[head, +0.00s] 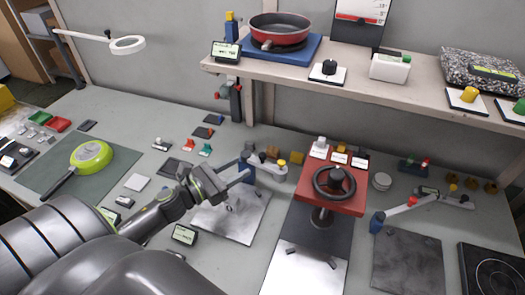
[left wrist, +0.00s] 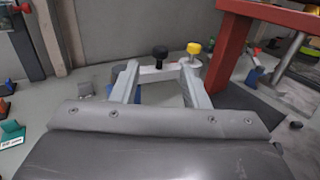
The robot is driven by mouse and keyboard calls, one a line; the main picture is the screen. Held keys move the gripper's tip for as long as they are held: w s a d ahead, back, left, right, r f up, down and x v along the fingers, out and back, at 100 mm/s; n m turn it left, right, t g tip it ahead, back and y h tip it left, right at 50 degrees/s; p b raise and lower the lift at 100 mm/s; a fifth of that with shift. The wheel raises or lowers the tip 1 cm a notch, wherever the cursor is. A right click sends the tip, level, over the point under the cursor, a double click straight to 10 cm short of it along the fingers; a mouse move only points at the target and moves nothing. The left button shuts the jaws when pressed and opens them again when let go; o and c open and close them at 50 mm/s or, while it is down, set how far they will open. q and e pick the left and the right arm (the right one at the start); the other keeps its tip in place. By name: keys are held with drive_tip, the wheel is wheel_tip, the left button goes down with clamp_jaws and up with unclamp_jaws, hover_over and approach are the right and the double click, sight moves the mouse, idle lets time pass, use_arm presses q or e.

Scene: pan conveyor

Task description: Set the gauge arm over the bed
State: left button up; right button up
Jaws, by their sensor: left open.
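A jointed grey gauge arm (head: 268,168) on a blue base stands at the back edge of a grey metal bed (head: 240,222), left of the red press. Its link points right, with a yellow knob at that end. The left wrist view shows its grey link (left wrist: 158,74) with a black knob and a yellow knob on top. My left gripper (head: 246,169) is open at this arm. Its two fingers (left wrist: 158,66) reach toward the link from either side; I cannot tell if they touch it. My right gripper is not in view.
A red press (head: 345,201) with a black handwheel stands just right. Another jointed arm (head: 412,205) sits behind a dark plate (head: 408,262) at the right. A shelf (head: 380,88) with a red pan (head: 280,27) overhangs the back. A green pan (head: 91,155) lies at the left.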

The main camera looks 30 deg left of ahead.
sight(263, 154)
use_arm(q)
drive_tip(key=shift+p+x, duration=2.25)
drive_tip(key=shift+x, duration=2.4)
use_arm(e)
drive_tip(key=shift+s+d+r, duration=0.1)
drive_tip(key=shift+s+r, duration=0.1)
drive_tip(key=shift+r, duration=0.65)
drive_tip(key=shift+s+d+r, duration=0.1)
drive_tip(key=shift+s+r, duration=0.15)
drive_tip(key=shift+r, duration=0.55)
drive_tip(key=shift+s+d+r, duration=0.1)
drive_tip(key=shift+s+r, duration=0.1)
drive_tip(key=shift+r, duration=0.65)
use_arm(q)
clamp_jaws()
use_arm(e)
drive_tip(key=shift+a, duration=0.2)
